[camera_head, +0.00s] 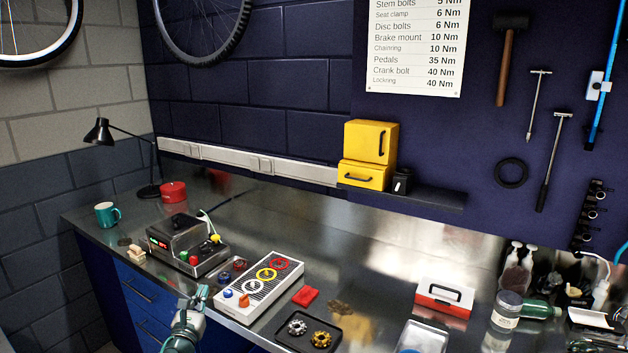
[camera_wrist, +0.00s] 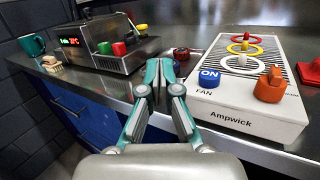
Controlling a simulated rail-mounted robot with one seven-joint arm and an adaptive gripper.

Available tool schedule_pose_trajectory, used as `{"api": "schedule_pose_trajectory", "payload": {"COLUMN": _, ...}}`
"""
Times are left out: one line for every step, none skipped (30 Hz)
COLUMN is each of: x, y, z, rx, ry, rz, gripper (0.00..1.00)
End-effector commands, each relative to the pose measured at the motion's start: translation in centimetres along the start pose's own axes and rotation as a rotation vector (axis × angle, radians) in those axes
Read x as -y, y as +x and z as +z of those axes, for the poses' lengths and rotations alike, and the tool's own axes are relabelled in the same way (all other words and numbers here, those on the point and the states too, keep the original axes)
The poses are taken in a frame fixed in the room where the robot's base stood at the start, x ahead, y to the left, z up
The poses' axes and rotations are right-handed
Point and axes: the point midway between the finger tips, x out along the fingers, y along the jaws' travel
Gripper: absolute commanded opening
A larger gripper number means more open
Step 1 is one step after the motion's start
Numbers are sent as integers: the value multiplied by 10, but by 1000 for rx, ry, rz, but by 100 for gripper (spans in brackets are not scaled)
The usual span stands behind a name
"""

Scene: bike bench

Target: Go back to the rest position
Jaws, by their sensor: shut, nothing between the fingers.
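My gripper (camera_head: 193,303) is at the front edge of the bench, at the lower left of the head view. In the wrist view my gripper (camera_wrist: 159,83) points forward with its teal-backed fingers shut and nothing between them. It is to the left of the white Ampwick box (camera_wrist: 247,114), apart from it as far as I can see. The box (camera_head: 259,286) has a blue FAN button (camera_wrist: 209,78), an orange knob (camera_wrist: 270,85), and red, yellow and white rings on top.
A metal device (camera_head: 188,243) with a red display and coloured knobs stands behind my gripper, left of the box. A teal mug (camera_head: 107,214) and a black lamp (camera_head: 128,146) are farther left.

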Motion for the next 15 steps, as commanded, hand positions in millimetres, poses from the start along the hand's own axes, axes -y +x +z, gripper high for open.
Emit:
{"api": "schedule_pose_trajectory", "payload": {"x": -13, "y": -13, "z": -12, "rx": -8, "ry": 7, "rz": 23, "gripper": 0}}
{"api": "schedule_pose_trajectory", "payload": {"x": -19, "y": -20, "z": -19, "rx": -13, "ry": 11, "rz": 35, "gripper": 0}}
{"api": "schedule_pose_trajectory", "payload": {"x": -25, "y": -29, "z": -28, "rx": -22, "ry": 22, "rz": 47, "gripper": 0}}
{"api": "schedule_pose_trajectory", "payload": {"x": -28, "y": -35, "z": -36, "rx": -31, "ry": 30, "rz": 53, "gripper": 0}}
{"api": "schedule_pose_trajectory", "payload": {"x": -30, "y": -41, "z": -45, "rx": -42, "ry": 41, "rz": 58, "gripper": 0}}
{"api": "schedule_pose_trajectory", "payload": {"x": -29, "y": -47, "z": -57, "rx": -59, "ry": 58, "rz": 56, "gripper": 0}}
{"api": "schedule_pose_trajectory", "payload": {"x": -25, "y": -50, "z": -67, "rx": -73, "ry": 73, "rz": 50, "gripper": 0}}
{"api": "schedule_pose_trajectory", "payload": {"x": -19, "y": -51, "z": -76, "rx": -90, "ry": 88, "rz": 40, "gripper": 0}}
{"api": "schedule_pose_trajectory", "payload": {"x": -11, "y": -53, "z": -88, "rx": -110, "ry": 109, "rz": 24, "gripper": 0}}
{"api": "schedule_pose_trajectory", "payload": {"x": -4, "y": -54, "z": -97, "rx": -126, "ry": 126, "rz": 9, "gripper": 0}}
{"api": "schedule_pose_trajectory", "payload": {"x": 4, "y": -54, "z": -105, "rx": -141, "ry": 142, "rz": -7, "gripper": 0}}
{"api": "schedule_pose_trajectory", "payload": {"x": 15, "y": -54, "z": -116, "rx": -161, "ry": 164, "rz": -30, "gripper": 0}}
{"api": "schedule_pose_trajectory", "payload": {"x": 25, "y": -54, "z": -125, "rx": -177, "ry": 181, "rz": -50, "gripper": 0}}
{"api": "schedule_pose_trajectory", "payload": {"x": 34, "y": -54, "z": -133, "rx": -192, "ry": 198, "rz": -70, "gripper": 0}}
{"api": "schedule_pose_trajectory", "payload": {"x": 48, "y": -54, "z": -145, "rx": -214, "ry": 223, "rz": -100, "gripper": 0}}
